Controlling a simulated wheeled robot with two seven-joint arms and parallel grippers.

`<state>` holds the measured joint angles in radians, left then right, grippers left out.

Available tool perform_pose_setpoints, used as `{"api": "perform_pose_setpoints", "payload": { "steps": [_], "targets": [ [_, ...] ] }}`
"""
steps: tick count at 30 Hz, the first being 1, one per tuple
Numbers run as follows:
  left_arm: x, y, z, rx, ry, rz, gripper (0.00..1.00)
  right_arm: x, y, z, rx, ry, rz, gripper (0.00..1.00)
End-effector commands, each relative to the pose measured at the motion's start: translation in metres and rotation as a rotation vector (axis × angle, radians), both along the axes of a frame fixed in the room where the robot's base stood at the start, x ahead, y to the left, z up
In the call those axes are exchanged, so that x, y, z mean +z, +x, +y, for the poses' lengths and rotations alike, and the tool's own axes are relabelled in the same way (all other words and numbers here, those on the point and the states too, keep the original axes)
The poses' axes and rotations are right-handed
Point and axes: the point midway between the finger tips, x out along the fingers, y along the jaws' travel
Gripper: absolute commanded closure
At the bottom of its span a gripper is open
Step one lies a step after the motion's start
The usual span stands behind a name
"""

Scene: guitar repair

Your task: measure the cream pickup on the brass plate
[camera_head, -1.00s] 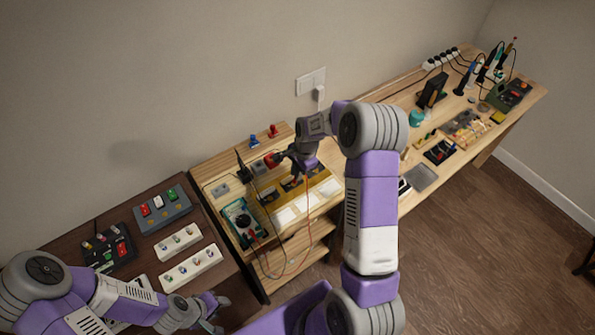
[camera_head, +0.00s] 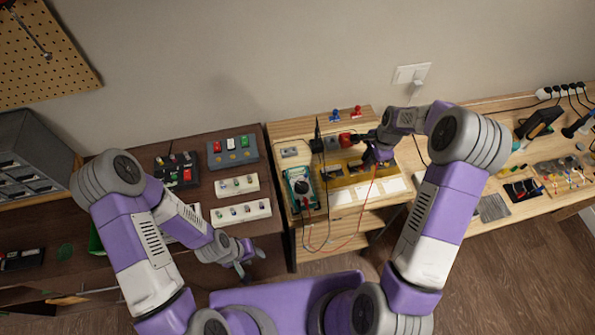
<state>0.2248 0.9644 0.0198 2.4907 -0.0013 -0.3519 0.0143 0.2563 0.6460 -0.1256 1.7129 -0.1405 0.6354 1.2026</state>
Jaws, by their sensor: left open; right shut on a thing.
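The brass plate (camera_head: 338,181) lies on the light wooden bench, with dark pickups on it too small to tell apart. I cannot make out the cream pickup; my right arm covers part of the plate. My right gripper (camera_head: 366,153) is low over the plate's back right part. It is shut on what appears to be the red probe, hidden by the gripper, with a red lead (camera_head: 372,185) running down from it. The green multimeter (camera_head: 301,189) stands left of the plate. A black probe (camera_head: 318,128) stands upright behind it. My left gripper (camera_head: 246,262) is open and empty at the dark bench's front edge.
A red block (camera_head: 347,139) sits behind the plate. White cards (camera_head: 341,197) lie along its front. White strips (camera_head: 241,212) and a grey tray (camera_head: 233,152) with coloured parts are on the dark bench. The leads hang in loops before the light bench.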

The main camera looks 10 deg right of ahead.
Motion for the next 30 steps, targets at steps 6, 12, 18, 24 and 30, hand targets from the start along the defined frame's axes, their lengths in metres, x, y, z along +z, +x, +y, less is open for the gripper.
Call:
{"api": "perform_pose_setpoints", "payload": {
  "steps": [6,12,18,24,30],
  "targets": [
    [0.0,0.0,0.0,0.0,0.0,0.0,0.57,-0.001,-0.001,0.0,0.0,0.001,0.002,1.0],
    [0.007,0.0,0.0,0.0,0.0,0.0,0.57,0.009,0.0,0.0,0.001,0.0,0.001,1.0],
    [0.02,0.0,0.0,0.0,0.0,0.0,0.57,0.028,0.0,0.0,0.001,-0.001,0.0,1.0],
    [0.033,0.0,0.0,0.0,0.0,0.0,0.57,0.046,0.0,0.0,0.001,0.0,0.0,1.0],
    [0.043,0.0,0.0,0.0,0.0,0.0,0.57,0.061,0.0,0.0,0.001,0.0,0.0,1.0]
  ]
}}
